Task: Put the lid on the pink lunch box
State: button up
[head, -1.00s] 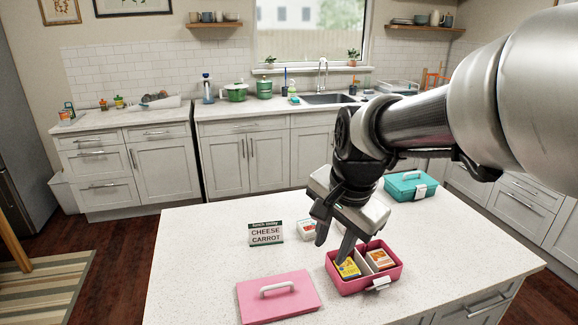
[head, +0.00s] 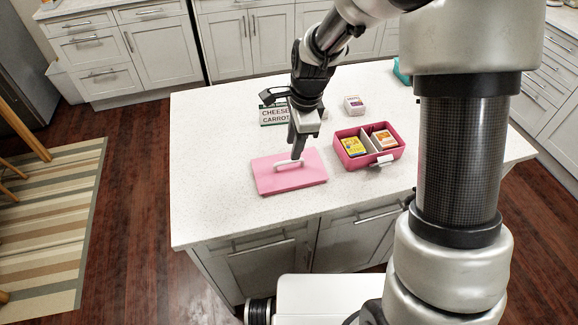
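The pink lid (head: 275,181) lies flat on the white island counter, left of the lunch box, with its pale handle (head: 290,165) on top. The open pink lunch box (head: 383,157) stands to its right. It holds a yellow pack (head: 352,147) in its left part and an orange and white pack (head: 383,140) in its right part. My gripper (head: 296,153) points down at the lid's handle with its fingertips at or just above it. I see the fingers nearly edge-on, so I cannot tell whether they grip the handle.
A sign (head: 272,115) reading CHEESE CARROT stands behind my gripper, partly hidden. A small white pack (head: 354,105) lies behind the lunch box. A teal box (head: 402,72) is mostly hidden by my arm. The counter (head: 215,190) is clear left of the lid.

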aim_at(289, 161)
jog(key=f, duration=0.4)
jog(key=w+a+f, duration=0.1)
jog(key=f, duration=0.2)
jog(key=shift+w+a+f+p, duration=0.1)
jog(key=shift+p, duration=0.3)
jog(key=shift+c, duration=0.5)
grip_shut()
